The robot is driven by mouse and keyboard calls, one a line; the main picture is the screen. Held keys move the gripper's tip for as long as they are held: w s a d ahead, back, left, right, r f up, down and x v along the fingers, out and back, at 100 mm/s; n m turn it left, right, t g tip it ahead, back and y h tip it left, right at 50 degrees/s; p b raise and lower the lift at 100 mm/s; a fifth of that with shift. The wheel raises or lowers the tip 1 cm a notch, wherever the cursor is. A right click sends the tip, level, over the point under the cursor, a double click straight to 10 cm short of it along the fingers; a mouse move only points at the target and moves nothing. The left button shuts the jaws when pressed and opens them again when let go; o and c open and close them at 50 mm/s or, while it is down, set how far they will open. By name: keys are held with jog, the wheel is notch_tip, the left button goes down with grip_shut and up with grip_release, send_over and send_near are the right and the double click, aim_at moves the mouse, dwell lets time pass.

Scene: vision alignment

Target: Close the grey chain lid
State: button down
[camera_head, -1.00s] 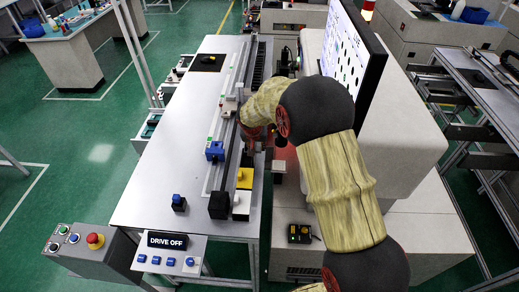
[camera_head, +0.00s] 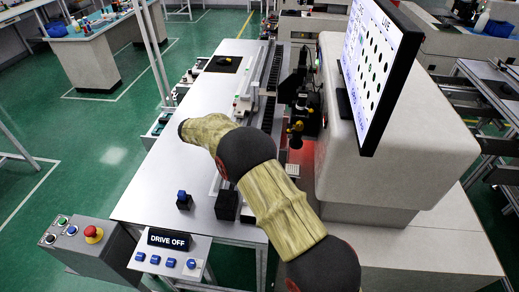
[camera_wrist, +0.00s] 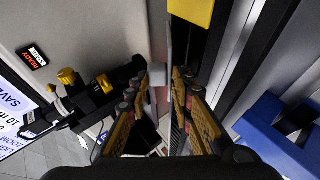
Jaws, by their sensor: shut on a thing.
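The grey chain lid (camera_wrist: 169,45) shows in the wrist view as a thin, upright grey plate seen nearly edge-on. My gripper (camera_wrist: 168,85) is closed around it, with one padded finger on each side. The plate's lower part is hidden between the fingers. In the head view the black cable chain (camera_head: 274,68) runs along the right side of the long white table. There my arm covers my gripper and the near part of the chain, so I cannot see the lid's full angle.
A black camera with yellow knobs (camera_wrist: 100,88) stands close left of my fingers. A yellow block (camera_wrist: 190,10) is ahead, and a blue block (camera_wrist: 285,130) is at right. A monitor (camera_head: 375,70) rises right of my arm. The white tabletop (camera_head: 165,155) is mostly clear at left.

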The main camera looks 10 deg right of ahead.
jog(key=shift+w+a+f+n+h+b, duration=0.15)
jog(key=shift+a+f+n+h+b, duration=0.25)
jog(key=shift+h, duration=0.65)
jog(key=shift+w+a+f+n+h+b, duration=0.1)
jog(key=shift+a+f+n+h+b, duration=0.1)
jog(key=shift+a+f+h+b, duration=0.65)
jog(key=shift+d+r+h, duration=0.15)
jog(key=shift+d+h, duration=0.15)
jog(key=shift+d, duration=0.1)
jog(key=c, duration=2)
grip_release()
jog(key=v, duration=1.2)
jog(key=shift+w, duration=0.2)
